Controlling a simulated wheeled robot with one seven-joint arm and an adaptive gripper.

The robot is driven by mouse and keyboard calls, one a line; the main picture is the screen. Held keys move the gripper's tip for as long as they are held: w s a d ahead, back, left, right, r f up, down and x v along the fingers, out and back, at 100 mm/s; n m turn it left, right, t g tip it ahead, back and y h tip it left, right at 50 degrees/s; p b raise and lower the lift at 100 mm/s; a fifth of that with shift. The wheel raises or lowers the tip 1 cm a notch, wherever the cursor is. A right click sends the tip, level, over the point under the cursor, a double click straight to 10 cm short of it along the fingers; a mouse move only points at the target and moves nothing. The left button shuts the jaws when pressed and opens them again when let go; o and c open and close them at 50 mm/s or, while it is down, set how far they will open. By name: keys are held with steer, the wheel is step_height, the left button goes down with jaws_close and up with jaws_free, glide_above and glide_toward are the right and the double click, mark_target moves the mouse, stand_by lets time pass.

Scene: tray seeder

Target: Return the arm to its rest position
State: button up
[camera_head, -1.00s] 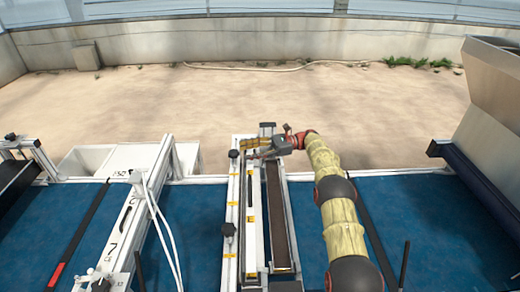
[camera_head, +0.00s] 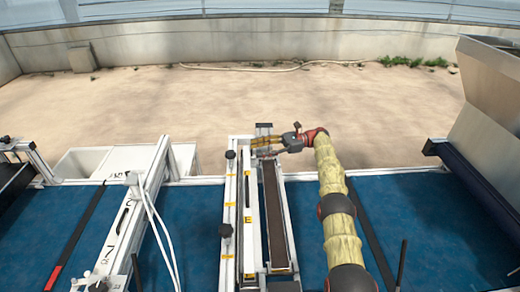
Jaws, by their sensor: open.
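My arm reaches forward over the blue belt in the head view, wrapped in a yellowish cover with dark joints. Its red wrist leads to my gripper (camera_head: 258,145), which points left near the far end of the white rail unit (camera_head: 240,215).
The blue belt (camera_head: 190,225) runs across the front. A white gantry (camera_head: 125,220) with pale hoses stands left of the rail unit. A metal hopper (camera_head: 487,100) stands at the right. A white bin (camera_head: 120,160) sits behind the belt.

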steer(key=shift+r, duration=0.15)
step_height(320, 180, up, 12)
steer(key=s+a+n+t+h+b, duration=0.2)
steer(key=a+t+h, duration=0.1)
steer(key=h, duration=0.1)
steer(key=s+d+r+n+t+h+b, duration=0.1)
steer(key=s+r+n+h, duration=0.15)
steer(key=s, duration=0.45)
steer(key=s+d+r+n+t+h, duration=0.1)
steer(key=s+r+h, duration=0.1)
steer(key=s+r, duration=0.3)
steer(key=s+d+f+n+t+h+b, duration=0.1)
steer(key=s+d+n+h, duration=0.15)
steer(key=s, duration=0.75)
steer(key=s+d+f+n+t+h, duration=0.1)
steer(key=s+d+h, duration=0.15)
steer(key=s, duration=0.85)
steer(key=s+d+f+n+t+h+b, duration=0.1)
steer(key=s+d+f+n+h, duration=0.1)
steer(key=s+f, duration=0.3)
steer(key=s+d+f+n+t+h, duration=0.1)
steer(key=s+d+f+n, duration=0.3)
steer(key=s, duration=0.9)
steer(key=shift+s+d+f+n+h+b, duration=0.15)
steer(key=shift+d+f+n+h+b, duration=0.2)
steer(key=shift+d+f+h, duration=0.3)
